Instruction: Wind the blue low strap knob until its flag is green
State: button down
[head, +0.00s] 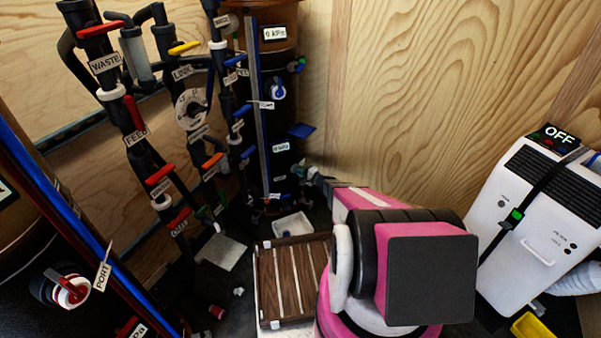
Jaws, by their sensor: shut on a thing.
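My gripper (306,171) is at the lower right side of the tall dark column, at the far end of my pink and black arm. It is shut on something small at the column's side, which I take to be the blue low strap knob. The knob is hidden by the fingers, and its flag cannot be made out. A blue plate (301,130) sticks out from the column just above my gripper. Higher up, a small blue and green fitting (299,66) sits on the column's right edge.
Black pipes with red, orange, yellow and blue handles stand at the left. A slatted wooden crate (262,288) and a white tray (292,225) lie below. A white machine (526,240) marked OFF stands at the right. A plywood wall (410,100) is behind my arm.

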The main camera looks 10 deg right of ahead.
jog(key=shift+n, duration=0.3)
jog(key=c, duration=1.2)
grip_release()
jog(key=shift+o, duration=0.2)
jog(key=v, duration=1.1)
jog(key=shift+a, duration=0.1)
